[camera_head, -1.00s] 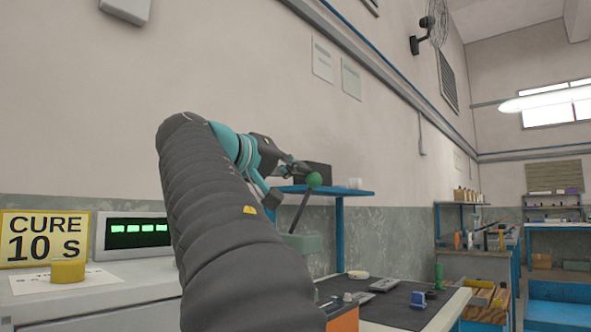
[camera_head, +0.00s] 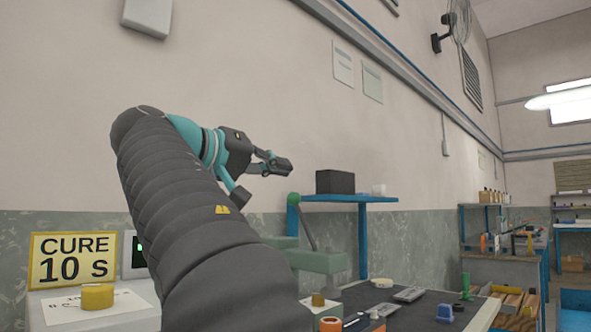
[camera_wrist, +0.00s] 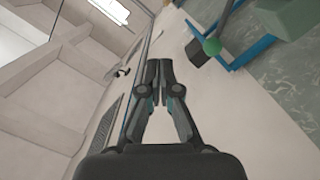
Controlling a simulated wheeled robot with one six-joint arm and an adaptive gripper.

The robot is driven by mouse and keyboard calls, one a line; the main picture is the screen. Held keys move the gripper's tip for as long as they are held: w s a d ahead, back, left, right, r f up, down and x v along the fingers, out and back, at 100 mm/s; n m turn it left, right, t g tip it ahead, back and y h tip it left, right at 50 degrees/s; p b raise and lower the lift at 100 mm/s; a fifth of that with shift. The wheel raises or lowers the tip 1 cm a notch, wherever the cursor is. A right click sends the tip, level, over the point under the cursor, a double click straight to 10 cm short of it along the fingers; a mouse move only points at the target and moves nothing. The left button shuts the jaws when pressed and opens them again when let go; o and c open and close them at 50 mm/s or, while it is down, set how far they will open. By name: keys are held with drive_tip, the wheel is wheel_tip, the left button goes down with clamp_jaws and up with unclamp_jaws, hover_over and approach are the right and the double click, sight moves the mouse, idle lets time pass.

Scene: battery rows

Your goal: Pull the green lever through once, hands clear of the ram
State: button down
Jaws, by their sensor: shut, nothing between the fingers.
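The green lever's ball knob (camera_head: 294,198) shows in the head view just below my gripper. Its grey rod leans up and to the left from the pale green press body (camera_head: 318,262). My gripper (camera_head: 287,166) is shut and empty, above the knob and apart from it in the picture. In the wrist view the closed fingertips (camera_wrist: 159,63) show with nothing between them, and the green knob (camera_wrist: 211,47) lies to their right with a gap. My arm hides part of the press, and the ram cannot be made out.
A blue shelf (camera_head: 345,199) with a black box (camera_head: 335,182) and a white cup (camera_head: 378,190) stands behind the lever. A dark mat (camera_head: 384,296) with small parts lies at lower right. A "CURE 10 S" sign (camera_head: 72,260) stands at left.

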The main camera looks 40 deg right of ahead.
drive_tip(key=shift+a+r, duration=0.1)
drive_tip(key=shift+a, duration=1.2)
drive_tip(key=shift+s, duration=0.1)
